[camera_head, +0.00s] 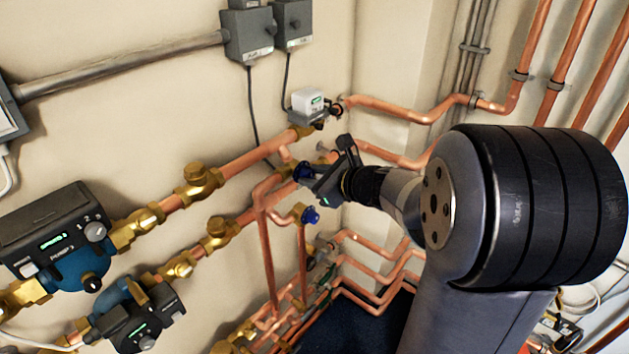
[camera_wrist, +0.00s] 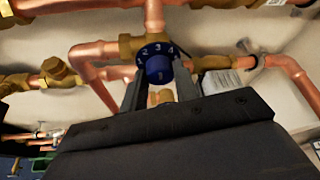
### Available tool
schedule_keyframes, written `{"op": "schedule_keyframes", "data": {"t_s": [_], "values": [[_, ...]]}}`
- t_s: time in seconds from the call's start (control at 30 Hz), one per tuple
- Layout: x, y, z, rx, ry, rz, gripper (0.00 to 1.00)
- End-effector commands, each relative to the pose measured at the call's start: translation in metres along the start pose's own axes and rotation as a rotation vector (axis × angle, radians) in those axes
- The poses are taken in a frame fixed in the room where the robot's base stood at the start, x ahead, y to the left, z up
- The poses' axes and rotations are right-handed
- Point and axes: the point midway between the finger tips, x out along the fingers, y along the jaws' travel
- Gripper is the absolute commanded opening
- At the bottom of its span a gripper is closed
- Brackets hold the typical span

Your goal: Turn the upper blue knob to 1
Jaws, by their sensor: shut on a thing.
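The upper blue knob (camera_head: 302,172) sits on a brass valve on the copper pipes in the head view, partly hidden by my gripper (camera_head: 318,178). In the wrist view the knob (camera_wrist: 157,65) is a dark blue dial on a brass body, with white digits 1, 2, 3 and 4 along its upper rim. My gripper (camera_wrist: 158,78) has one finger on each side of the knob and is shut on it. I cannot tell which digit the knob is set to. The lower blue knob (camera_head: 310,215) is below, clear of the fingers.
Copper pipes (camera_head: 245,160) run close around the valve. A white actuator box (camera_head: 308,101) stands above it. Two pumps, an upper one (camera_head: 60,245) and a lower one (camera_head: 135,320), are at the lower left. Grey boxes (camera_head: 248,35) hang on the wall above.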

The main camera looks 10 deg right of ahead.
Motion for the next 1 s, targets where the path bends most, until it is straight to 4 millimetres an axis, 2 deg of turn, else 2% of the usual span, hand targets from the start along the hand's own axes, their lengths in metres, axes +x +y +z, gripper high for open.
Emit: {"op": "schedule_keyframes", "data": {"t_s": [0.17,1.0], "values": [[0.0031,0.0036,-0.0067,-0.107,-0.004,-0.045,0.06],[0.0044,0.0092,-0.0106,-0.727,-0.003,-0.304,0.06]]}}
